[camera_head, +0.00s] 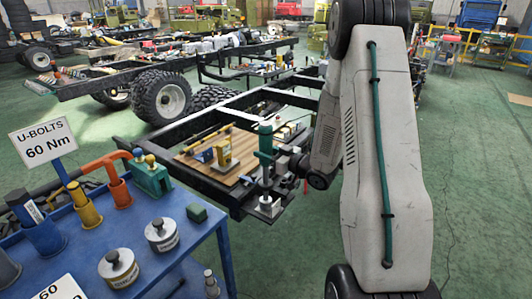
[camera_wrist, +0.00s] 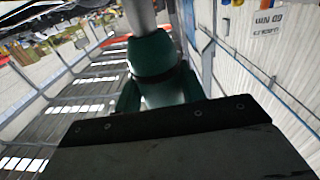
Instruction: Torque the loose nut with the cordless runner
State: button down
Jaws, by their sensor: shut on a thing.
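The teal cordless runner (camera_head: 265,142) stands about upright at the near end of the black chassis frame (camera_head: 224,196). My gripper (camera_head: 280,163) is shut on it from the right, at the end of my arm. In the wrist view the runner's teal body (camera_wrist: 157,72) fills the middle, with a dark band around it and a grey part above. A dark plate edge hides its near side there. Below the runner a silver block (camera_head: 269,206) sits on the frame end. I cannot make out the loose nut, nor whether the runner touches anything below.
A wooden board (camera_head: 200,170) on the frame carries a yellow tool (camera_head: 222,146) and small parts. A blue cart (camera_head: 185,245) at the front left holds coloured holders, two silver canisters and a sign reading "U-BOLTS 60 Nm" (camera_head: 43,140). Green floor is free at right.

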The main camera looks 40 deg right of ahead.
aim_at(271, 136)
jog(key=shift+f, duration=0.7)
dwell(1.2)
jog(key=shift+r, duration=0.2)
dwell(0.5)
jog(key=shift+r, duration=1.45)
jog(key=shift+r, duration=2.5)
jog(key=shift+w, duration=0.1)
